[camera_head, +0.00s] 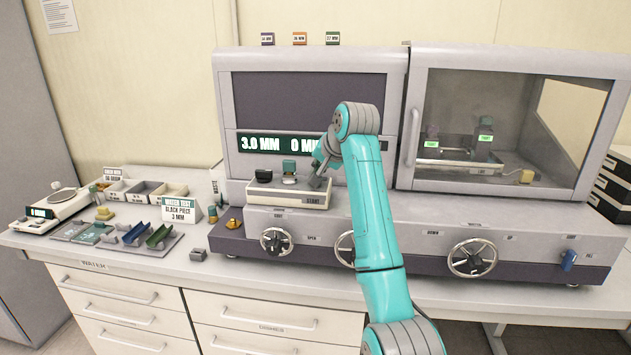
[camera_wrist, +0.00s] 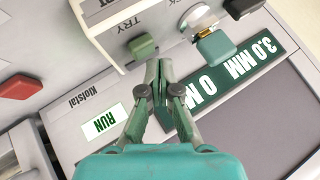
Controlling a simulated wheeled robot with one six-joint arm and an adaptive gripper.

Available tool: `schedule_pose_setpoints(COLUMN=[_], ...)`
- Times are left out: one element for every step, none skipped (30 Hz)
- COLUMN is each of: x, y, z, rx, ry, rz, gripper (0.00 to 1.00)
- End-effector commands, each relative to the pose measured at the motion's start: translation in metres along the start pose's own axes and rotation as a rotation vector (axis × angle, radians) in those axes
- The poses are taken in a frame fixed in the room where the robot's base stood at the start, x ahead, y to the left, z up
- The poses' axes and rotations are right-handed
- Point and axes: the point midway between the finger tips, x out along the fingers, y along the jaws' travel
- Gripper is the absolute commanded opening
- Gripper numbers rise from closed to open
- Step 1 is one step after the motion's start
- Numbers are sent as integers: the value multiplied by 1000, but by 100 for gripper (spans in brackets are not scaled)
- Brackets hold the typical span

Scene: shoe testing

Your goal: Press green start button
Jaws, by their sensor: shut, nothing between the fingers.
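In the wrist view, a small green button (camera_wrist: 143,46) sticks out from the side of a pale box marked TRY. My gripper (camera_wrist: 160,64) is shut and empty, with its fingertips just right of and below this button in the picture. I cannot tell whether they touch it. In the head view, my gripper (camera_head: 317,175) is over the right end of a pale box (camera_head: 275,197) whose front reads START at its right. My gripper and arm partly cover that end, and no green button shows clearly there.
A teal block (camera_wrist: 216,46) is close to the right of my fingers in the wrist view, and a red part (camera_wrist: 20,87) lies at far left. A dark display (camera_head: 262,143) reads 3.0 MM. Handwheels (camera_head: 276,241) line the front of the machine (camera_head: 310,60).

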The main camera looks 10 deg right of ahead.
Motion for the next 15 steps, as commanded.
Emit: schedule_pose_setpoints(x=[-2,-2,-3,-3,-3,-3,-3,-3,-3,-3,-3,-3,-4,-4,-6], y=[-1,-2,-2,-2,-2,-2,-2,-2,-2,-2,-2,-2,-3,-3,-4], z=[-1,-2,-2,-2,-2,-2,-2,-2,-2,-2,-2,-2,-3,-3,-4], rx=[0,0,0,0,0,0,0,0,0,0,0,0,0,0,0], ry=[1,1,1,1,1,1,1,1,1,1,1,1,2,2,2], rz=[0,0,0,0,0,0,-1,-1,-1,-1,-1,-1,-1,-1,-1], gripper=[0,0,0,0,0,0,0,0,0,0,0,0,0,0,0])
